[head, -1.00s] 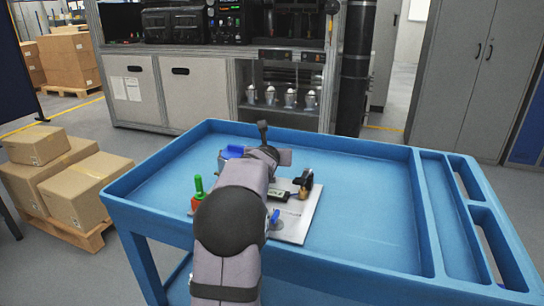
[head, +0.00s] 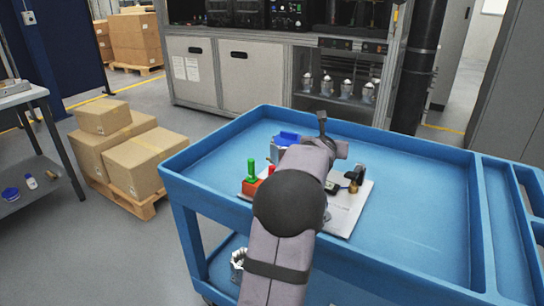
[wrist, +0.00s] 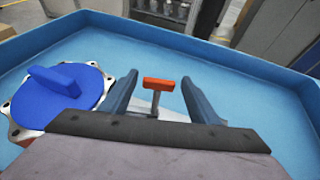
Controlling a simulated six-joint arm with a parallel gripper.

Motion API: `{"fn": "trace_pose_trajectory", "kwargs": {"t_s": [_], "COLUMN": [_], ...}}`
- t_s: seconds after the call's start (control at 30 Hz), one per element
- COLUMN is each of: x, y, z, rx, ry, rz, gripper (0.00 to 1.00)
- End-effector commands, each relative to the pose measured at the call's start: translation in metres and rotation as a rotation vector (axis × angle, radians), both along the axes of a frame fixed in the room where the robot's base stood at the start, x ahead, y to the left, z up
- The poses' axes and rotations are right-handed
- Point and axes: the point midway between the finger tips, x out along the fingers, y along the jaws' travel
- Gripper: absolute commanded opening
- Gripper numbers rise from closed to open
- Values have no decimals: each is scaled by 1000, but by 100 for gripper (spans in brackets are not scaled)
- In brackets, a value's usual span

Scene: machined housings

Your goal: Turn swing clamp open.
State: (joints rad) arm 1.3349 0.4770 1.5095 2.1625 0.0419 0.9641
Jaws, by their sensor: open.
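In the wrist view my gripper (wrist: 158,79) is open, with one blue-grey finger on each side. An orange-red bar on a grey post (wrist: 158,85), possibly the swing clamp's handle, shows between the fingers, with gaps on both sides. I cannot tell its depth relative to the fingertips. In the head view my arm covers much of the pale fixture plate (head: 345,212). A dark and brown piece (head: 355,176) stands on the plate, right of my arm. The clamp's arm is not clearly visible.
A blue lid with a raised grip (wrist: 66,82) sits on a lobed metal housing left of my gripper. A green-handled red piece (head: 251,174) is left of my arm. The blue cart (head: 420,225) has raised rims and free room at right.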

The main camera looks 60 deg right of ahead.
Motion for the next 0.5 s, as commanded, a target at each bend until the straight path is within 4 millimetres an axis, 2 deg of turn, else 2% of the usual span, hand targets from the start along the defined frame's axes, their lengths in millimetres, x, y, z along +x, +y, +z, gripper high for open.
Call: {"fn": "trace_pose_trajectory", "kwargs": {"t_s": [0.5], "x": [-3], "y": [-1], "z": [5], "rx": [4], "ry": [-1], "rz": [167], "gripper": [59]}}
